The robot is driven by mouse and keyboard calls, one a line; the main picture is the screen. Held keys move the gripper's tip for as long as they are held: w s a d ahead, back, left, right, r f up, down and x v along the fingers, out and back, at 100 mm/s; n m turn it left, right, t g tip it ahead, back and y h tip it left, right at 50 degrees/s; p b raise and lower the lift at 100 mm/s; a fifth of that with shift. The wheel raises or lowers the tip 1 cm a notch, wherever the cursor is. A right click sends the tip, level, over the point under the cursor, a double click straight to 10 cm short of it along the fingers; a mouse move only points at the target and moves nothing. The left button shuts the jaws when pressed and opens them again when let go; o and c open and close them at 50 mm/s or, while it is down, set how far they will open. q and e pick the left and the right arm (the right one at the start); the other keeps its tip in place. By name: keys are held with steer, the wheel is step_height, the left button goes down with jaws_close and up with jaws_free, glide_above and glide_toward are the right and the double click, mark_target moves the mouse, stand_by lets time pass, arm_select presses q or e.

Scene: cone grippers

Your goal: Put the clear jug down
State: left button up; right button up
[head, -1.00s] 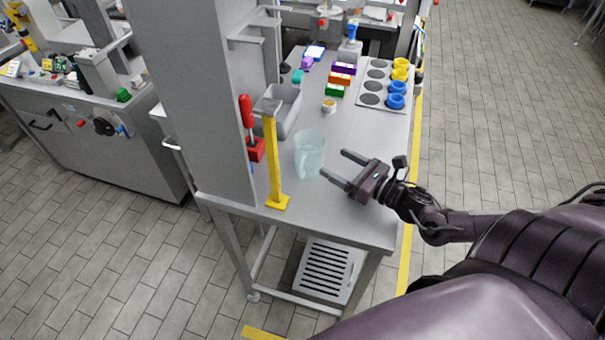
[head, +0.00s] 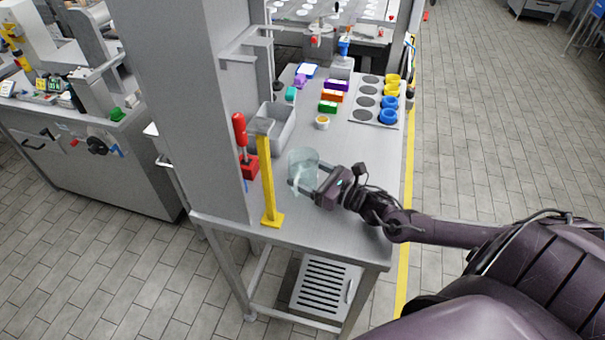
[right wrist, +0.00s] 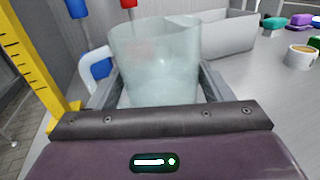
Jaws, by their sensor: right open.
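The clear jug (head: 303,165) stands upright on the grey table (head: 345,231), near its left side. In the right wrist view the jug (right wrist: 157,62) fills the middle, with its pale handle to the left. My right gripper (head: 307,178) is open, with one finger on each side of the jug's body. Whether the fingers touch the jug I cannot tell. My left gripper is in neither view.
A yellow post (head: 267,180) and a red-handled tool (head: 241,135) stand left of the jug. A grey bin (head: 276,127) is behind it. A small cup (head: 322,122), coloured blocks (head: 331,97) and a holed tray (head: 364,115) with rings lie farther back.

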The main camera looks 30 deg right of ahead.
steer(key=c, duration=0.9)
steer(key=shift+d+r, duration=0.1)
steer(key=shift+r, duration=0.1)
